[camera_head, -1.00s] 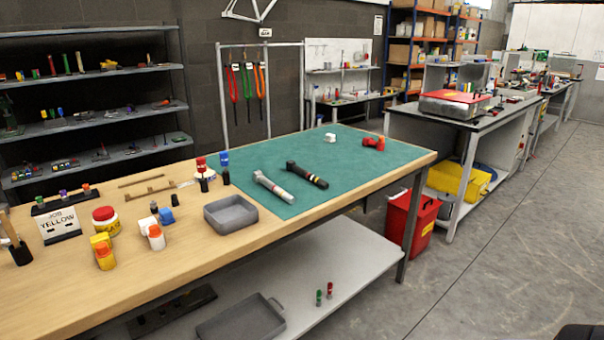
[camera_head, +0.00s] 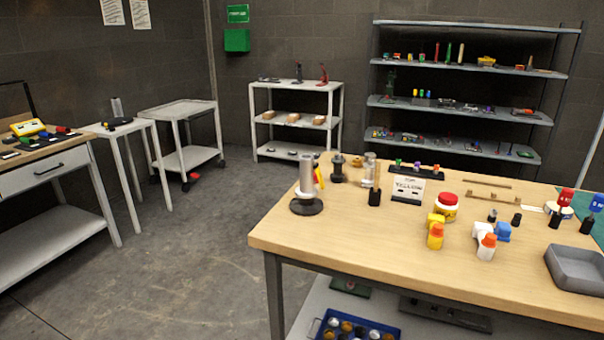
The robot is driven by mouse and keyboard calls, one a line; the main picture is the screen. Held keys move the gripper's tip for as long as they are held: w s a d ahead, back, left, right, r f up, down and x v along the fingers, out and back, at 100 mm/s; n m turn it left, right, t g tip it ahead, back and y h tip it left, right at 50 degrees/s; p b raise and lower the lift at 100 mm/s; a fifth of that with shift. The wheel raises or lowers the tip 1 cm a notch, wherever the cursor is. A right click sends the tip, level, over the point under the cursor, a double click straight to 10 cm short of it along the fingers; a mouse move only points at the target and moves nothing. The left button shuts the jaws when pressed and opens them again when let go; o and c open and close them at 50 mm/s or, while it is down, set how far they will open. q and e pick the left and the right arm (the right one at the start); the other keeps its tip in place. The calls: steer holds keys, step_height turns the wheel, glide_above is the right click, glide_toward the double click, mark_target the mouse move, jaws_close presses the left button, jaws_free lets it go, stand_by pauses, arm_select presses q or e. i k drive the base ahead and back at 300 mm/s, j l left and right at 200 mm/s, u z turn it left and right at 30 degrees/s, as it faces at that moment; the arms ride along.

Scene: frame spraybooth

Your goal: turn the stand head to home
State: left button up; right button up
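A stand (camera_head: 307,185) with a grey upright cylinder on a round black base is at the near left corner of the wooden workbench (camera_head: 285,232). A yellow and red piece shows at the right of its upper part. I cannot tell which way its head is turned, or whether it is the stand meant. A smaller grey upright piece on a dark base (camera_head: 117,112) stands on the narrow white table at left. Neither of my grippers is in view.
The bench also holds a "YELLOW" job sign (camera_head: 408,189), yellow and white bottles (camera_head: 436,236) and a grey tray (camera_head: 575,268). A blue crate (camera_head: 335,326) is below the bench. A white cart (camera_head: 183,110) stands at back left. The floor left of the bench is clear.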

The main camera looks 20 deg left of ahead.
mark_target(306, 190)
steer(key=i+j+u, duration=0.15)
steer(key=j+u, duration=0.15)
steer(key=i+j+u, duration=0.45)
steer(key=j+u, duration=0.15)
steer(key=u, duration=0.2)
steer(key=i+j+u, duration=0.15)
steer(key=u, duration=0.3)
steer(key=i+j+u, duration=0.5)
steer(key=i+u, duration=0.3)
steer(key=i+z, duration=0.45)
steer(key=i+j+z, duration=0.15)
steer(key=i+z, duration=0.4)
steer(key=z, duration=0.3)
steer(key=i+z, duration=0.15)
steer(key=z, duration=0.3)
steer(key=i+j+z, duration=0.1)
steer(key=z, duration=0.35)
steer(key=i+j+z, duration=0.1)
steer(key=z, duration=0.35)
steer(key=i+j+z, duration=0.1)
steer(key=j+z, duration=0.2)
steer(key=z, duration=0.15)
steer(key=i+j+z, duration=0.1)
steer(key=j+z, duration=0.15)
steer(key=z, duration=0.2)
steer(key=j+z, duration=0.25)
steer(key=z, duration=0.25)
steer(key=j+z, duration=0.65)
steer(key=i+j, duration=0.05)
steer(key=j, duration=0.05)
